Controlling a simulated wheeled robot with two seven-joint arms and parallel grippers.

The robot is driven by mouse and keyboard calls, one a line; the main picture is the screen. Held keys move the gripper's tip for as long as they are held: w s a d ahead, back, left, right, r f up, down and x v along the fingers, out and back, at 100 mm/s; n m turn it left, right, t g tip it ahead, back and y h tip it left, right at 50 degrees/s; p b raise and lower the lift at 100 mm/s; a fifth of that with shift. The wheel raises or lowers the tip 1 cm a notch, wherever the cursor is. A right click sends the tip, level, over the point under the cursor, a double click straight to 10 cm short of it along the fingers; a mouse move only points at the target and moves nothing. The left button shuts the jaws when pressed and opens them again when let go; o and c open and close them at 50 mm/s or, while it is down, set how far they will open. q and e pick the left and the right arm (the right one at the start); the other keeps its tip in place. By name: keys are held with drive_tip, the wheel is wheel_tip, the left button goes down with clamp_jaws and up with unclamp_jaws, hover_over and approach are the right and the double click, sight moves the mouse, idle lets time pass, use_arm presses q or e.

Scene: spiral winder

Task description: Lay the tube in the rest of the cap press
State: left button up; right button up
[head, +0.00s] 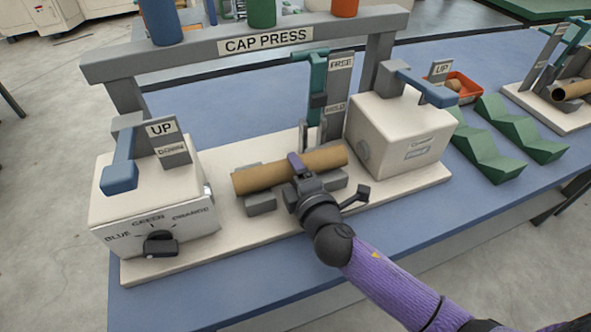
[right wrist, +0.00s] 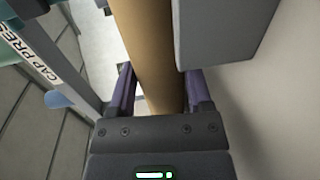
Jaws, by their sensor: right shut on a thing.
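The brown cardboard tube (head: 262,179) lies lengthwise over the grey rest blocks (head: 261,204) in the middle of the cap press (head: 266,40). My right gripper (head: 300,170) is around the tube near its middle and shut on it. I cannot tell whether the tube touches the rest or is held just above it. In the right wrist view the tube (right wrist: 150,45) runs between the two purple fingers (right wrist: 160,92). A grey block (right wrist: 222,30) is close beside it. My left gripper is not in view.
White housings with blue levers (head: 119,172) (head: 427,88) flank the rest. A teal lever (head: 317,75) stands behind it, and a black selector knob (head: 160,244) is at front left. Green racks (head: 490,150) and a red bin (head: 463,88) stand to the right.

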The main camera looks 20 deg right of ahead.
drive_tip(key=o, duration=1.3)
drive_tip(key=shift+s, duration=0.45)
drive_tip(key=s, duration=0.3)
drive_tip(key=s+r+p, duration=0.1)
drive_tip(key=s, duration=0.5)
drive_tip(key=shift+d+r, duration=0.15)
drive_tip(key=shift+r+p, duration=0.1)
drive_tip(key=shift+p, duration=0.2)
